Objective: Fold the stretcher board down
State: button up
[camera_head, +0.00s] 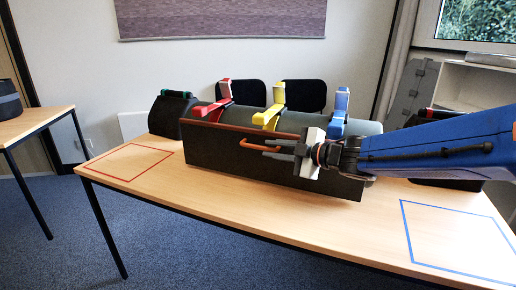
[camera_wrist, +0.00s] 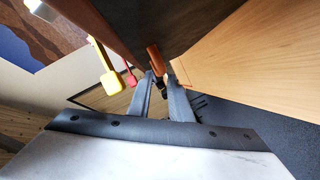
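A long dark board (camera_head: 225,155) with a reddish-brown upper edge stands on the light wood table, its face toward the table's front. A copper-coloured handle (camera_head: 250,147) sticks out from the board near its middle. My gripper (camera_head: 266,148) is at this handle, coming from the right, with its two dark fingers apart. In the wrist view the brown handle (camera_wrist: 154,60) shows at and between the fingertips (camera_wrist: 158,78). The fingers look open around its end; contact cannot be told. Part of the board's right side is hidden behind my gripper and arm.
A red taped square (camera_head: 128,161) and a blue one (camera_head: 455,240) mark bare table. Chairs (camera_head: 304,94) stand behind.

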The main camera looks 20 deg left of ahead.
aim_at(263, 148)
jog(key=shift+x, duration=3.15)
jog(key=shift+c, duration=0.6)
grip_shut()
